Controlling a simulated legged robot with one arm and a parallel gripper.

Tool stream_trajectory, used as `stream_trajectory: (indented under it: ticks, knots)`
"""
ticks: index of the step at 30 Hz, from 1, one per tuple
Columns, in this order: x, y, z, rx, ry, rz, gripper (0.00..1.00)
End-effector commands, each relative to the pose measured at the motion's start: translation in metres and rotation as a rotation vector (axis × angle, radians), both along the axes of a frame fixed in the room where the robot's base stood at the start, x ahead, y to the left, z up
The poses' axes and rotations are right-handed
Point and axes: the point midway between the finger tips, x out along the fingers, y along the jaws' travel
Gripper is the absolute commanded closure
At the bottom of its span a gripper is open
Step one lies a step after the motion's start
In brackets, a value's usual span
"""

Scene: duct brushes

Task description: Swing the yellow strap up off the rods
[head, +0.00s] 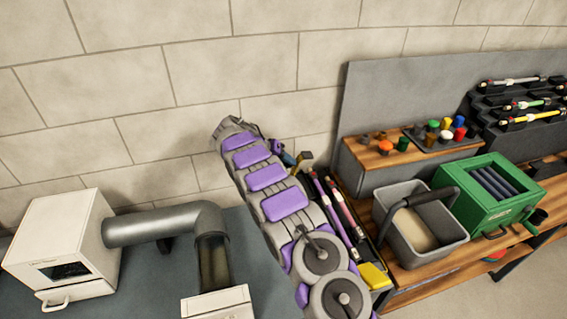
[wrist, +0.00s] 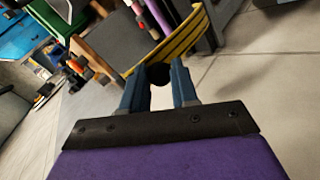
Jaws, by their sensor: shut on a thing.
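The yellow strap (wrist: 178,42), with dark stripes, curves across the wrist view beyond my fingertips. My gripper (wrist: 160,78) has its blue fingers closed around a dark round knob that appears to be at the strap's near end. In the head view my gripper (head: 288,158) is mostly hidden behind my purple and grey arm, with a small yellowish piece beside it. Rods (head: 335,205) with pink and purple parts lie in a dark holder just right of my arm. The rods (wrist: 150,14) also show behind the strap in the wrist view. Strap-to-rod contact is unclear.
A grey bin (head: 418,245) with a dark handle and a green box (head: 490,195) stand on the wooden bench to the right. A rack of rods (head: 520,100) and colored caps are behind. A white box (head: 60,240) with a grey duct (head: 165,222) stands at left.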

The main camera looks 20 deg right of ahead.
Motion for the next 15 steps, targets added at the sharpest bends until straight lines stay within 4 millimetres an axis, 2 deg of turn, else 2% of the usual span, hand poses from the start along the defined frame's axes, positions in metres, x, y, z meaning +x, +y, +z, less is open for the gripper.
stream_trajectory:
  ticks: [1, 8, 15]
  knots:
    - [-0.0056, -0.0039, -0.0135, 0.008, 0.024, -0.012, 0.68]
    - [-0.0045, 0.0009, -0.0107, 0.006, 0.019, -0.009, 0.46]
    - [-0.0031, 0.0054, -0.0067, 0.001, 0.012, -0.005, 0.45]
